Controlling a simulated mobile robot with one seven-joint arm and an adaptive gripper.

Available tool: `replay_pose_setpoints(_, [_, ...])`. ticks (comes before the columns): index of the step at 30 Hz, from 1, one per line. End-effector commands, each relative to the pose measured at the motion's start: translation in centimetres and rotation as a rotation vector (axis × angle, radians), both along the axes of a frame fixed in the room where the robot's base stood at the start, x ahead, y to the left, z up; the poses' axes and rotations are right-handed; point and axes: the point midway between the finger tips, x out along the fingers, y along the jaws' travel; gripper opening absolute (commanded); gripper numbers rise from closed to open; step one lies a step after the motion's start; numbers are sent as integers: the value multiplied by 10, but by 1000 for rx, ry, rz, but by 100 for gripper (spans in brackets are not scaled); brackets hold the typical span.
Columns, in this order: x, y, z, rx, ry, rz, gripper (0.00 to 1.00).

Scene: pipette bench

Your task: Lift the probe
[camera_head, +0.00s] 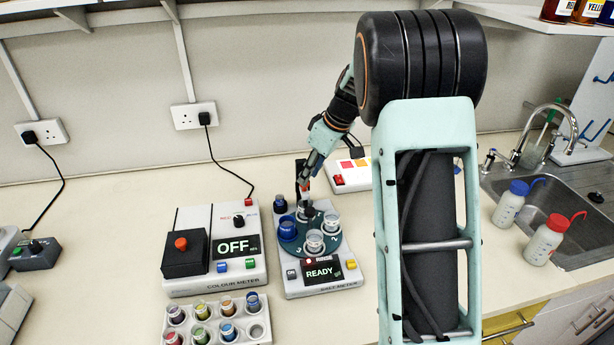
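The salt meter (334,286) stands on the bench with its display reading READY. Its round green turntable (310,256) carries several small jars, one with blue contents (288,230). My gripper (309,186) reaches down from the upper right over the back of the turntable. A slim dark upright part (299,170), which looks like the probe or its stand, is beside the fingers. The fingers overlap it, and the probe's tip is hard to make out among the jars. I cannot tell whether the fingers are closed on it.
The colour meter (215,250), reading OFF, stands to the left, with a rack of coloured vials (262,338) in front. A white box with coloured buttons (352,185) is behind. Two wash bottles (509,206) stand by the sink (580,250) at right.

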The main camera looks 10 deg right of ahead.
Motion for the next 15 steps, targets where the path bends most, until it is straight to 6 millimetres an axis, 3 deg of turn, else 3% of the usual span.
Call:
replay_pose_setpoints(6, [6, 6, -21, -1, 1, 0, 26])
replay_pose_setpoints(15, [7, 6, -24, -1, -1, 0, 26])
